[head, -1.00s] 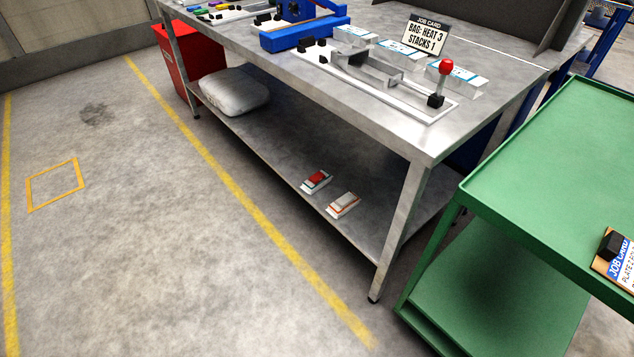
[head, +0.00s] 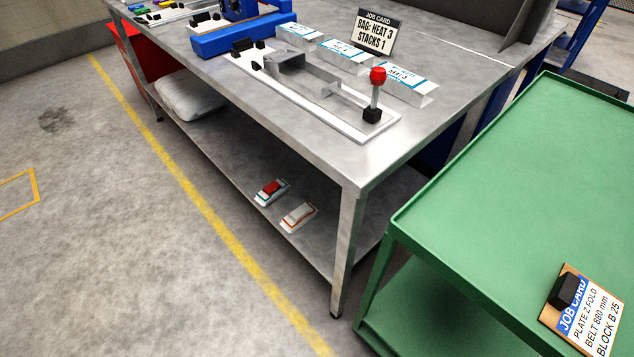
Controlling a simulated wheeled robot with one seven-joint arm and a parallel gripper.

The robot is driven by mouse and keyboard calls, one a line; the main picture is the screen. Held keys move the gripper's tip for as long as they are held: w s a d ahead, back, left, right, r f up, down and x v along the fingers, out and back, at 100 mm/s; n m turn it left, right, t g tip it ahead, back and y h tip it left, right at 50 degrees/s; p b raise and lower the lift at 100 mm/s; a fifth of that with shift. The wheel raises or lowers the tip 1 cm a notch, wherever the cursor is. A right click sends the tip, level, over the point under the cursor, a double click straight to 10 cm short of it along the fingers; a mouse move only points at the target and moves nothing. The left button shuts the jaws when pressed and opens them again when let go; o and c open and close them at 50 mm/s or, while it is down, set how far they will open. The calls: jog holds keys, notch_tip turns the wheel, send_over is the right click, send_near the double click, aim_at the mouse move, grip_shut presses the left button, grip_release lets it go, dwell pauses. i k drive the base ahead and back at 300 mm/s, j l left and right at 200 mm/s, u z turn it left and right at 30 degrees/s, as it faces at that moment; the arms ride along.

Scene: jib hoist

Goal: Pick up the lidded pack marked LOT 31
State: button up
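I cannot make out any pack marked LOT 31 in the head view. Several white packs with blue-edged labels, such as the nearest one (head: 408,84), stand on the steel workbench (head: 312,150); their small print is too small to read for a lot number. My gripper is not in view.
A green cart (head: 480,190) with a job card (head: 583,312) stands close at the right of the bench. A red-knobbed lever fixture (head: 375,95) is on the bench top. Two small foot-switch-like items (head: 271,191) and a white sack (head: 192,93) lie on the lower shelf. Floor at left is clear.

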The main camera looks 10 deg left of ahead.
aim_at(271, 192)
jog(key=i+j+z, duration=0.15)
jog(key=j+z, duration=0.3)
jog(key=j, duration=0.45)
jog(key=j+z, duration=0.45)
jog(key=j, duration=1.25)
jog(key=j+z, duration=0.1)
jog(key=j, duration=1.5)
jog(key=k+j+z, duration=0.15)
jog(key=j, duration=1.5)
